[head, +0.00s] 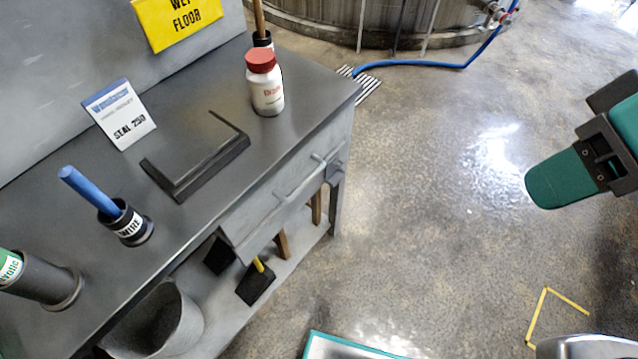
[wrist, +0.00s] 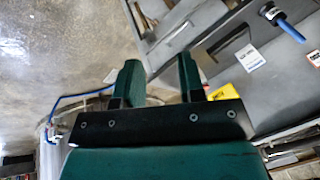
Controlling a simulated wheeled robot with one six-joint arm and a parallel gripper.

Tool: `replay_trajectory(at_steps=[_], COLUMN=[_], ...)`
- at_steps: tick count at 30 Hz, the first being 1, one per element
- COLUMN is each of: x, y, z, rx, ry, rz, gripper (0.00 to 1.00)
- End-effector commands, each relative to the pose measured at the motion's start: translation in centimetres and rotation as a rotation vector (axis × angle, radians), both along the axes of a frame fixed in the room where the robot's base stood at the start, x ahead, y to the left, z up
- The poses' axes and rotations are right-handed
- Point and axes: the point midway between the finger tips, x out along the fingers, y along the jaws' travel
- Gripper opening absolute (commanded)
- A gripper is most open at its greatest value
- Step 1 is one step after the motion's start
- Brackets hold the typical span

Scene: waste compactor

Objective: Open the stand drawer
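The stand (head: 215,195) is a dark grey bench on the left of the head view. Its drawer (head: 262,212) has a light grey front under the right edge of the top, with a bar handle (head: 308,176) across it. The drawer looks shut. My gripper (head: 548,185) is at the right of the head view, well apart from the handle, over open floor. In the wrist view my gripper (wrist: 158,76) shows two green fingers spread with an empty gap. The stand (wrist: 215,55) also shows there, beyond the fingers at upper right.
On the stand are a red-capped white bottle (head: 266,88), a dark L-shaped frame (head: 195,165), a sign card (head: 120,115) and a blue-handled brush in a cup (head: 128,225). A bucket (head: 160,320) sits on the lower shelf. The floor between stand and gripper is clear.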

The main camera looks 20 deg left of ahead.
Motion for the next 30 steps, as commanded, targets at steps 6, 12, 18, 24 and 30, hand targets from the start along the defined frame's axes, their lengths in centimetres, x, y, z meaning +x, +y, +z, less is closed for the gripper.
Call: replay_trajectory(at_steps=[6, 12, 18, 24, 30], x=[1.2, 3.1, 4.9, 6.7, 8.4], y=[2.1, 5.6, 9.0, 11.4, 12.7], z=[-6.4, -14.1, -20.6, -26.4, -30.4], rx=[0.104, 0.304, 0.524, 0.750, 0.943], ry=[-0.011, -0.006, 0.043, 0.129, 0.227], rz=[-0.074, -0.215, -0.367, -0.530, -0.673], gripper=[0.36, 0.36, 0.36, 0.36, 0.36])
